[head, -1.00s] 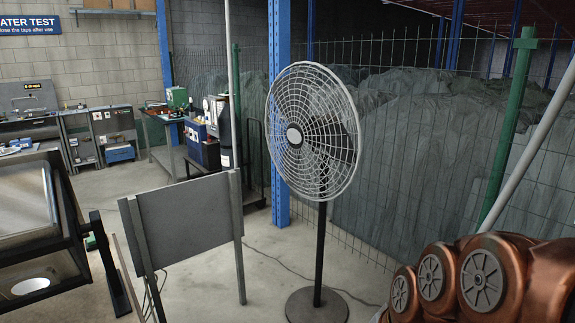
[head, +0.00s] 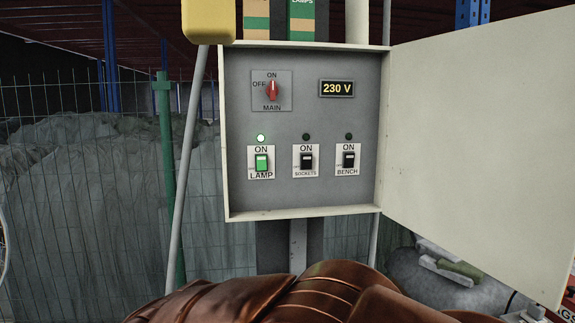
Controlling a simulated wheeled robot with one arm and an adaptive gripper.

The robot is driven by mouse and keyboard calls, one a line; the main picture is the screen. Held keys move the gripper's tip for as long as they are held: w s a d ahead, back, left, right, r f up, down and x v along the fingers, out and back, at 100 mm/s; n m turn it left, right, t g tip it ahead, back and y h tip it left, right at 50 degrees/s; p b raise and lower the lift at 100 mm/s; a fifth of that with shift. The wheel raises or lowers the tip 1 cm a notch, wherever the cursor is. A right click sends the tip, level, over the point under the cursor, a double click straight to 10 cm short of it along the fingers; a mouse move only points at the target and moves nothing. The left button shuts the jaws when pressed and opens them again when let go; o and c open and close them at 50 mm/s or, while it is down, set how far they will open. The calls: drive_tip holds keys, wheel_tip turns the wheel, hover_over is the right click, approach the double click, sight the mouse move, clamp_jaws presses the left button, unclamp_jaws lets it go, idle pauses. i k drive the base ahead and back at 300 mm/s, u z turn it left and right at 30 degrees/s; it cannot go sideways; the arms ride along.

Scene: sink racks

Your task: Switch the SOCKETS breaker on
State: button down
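The SOCKETS breaker (head: 306,161) is a small black switch on a white plate, in the middle of the lower row in the open panel box (head: 232,216). The indicator above it (head: 306,137) is dark. My gripper is not in view; copper-coloured parts of my arm show along the bottom, below the box.
The red MAIN knob (head: 272,90) stands upright at ON, and the display (head: 337,88) reads 230 V. The box door (head: 480,150) is swung open to the right. A green post (head: 167,180) and wire fence stand at left. The space before the breakers looks clear.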

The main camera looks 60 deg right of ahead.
sight(307, 159)
drive_tip(key=z, duration=1.4)
drive_tip(key=k, duration=0.65)
drive_tip(key=u, duration=0.2)
drive_tip(key=i, duration=1.15)
drive_tip(key=u, duration=0.15)
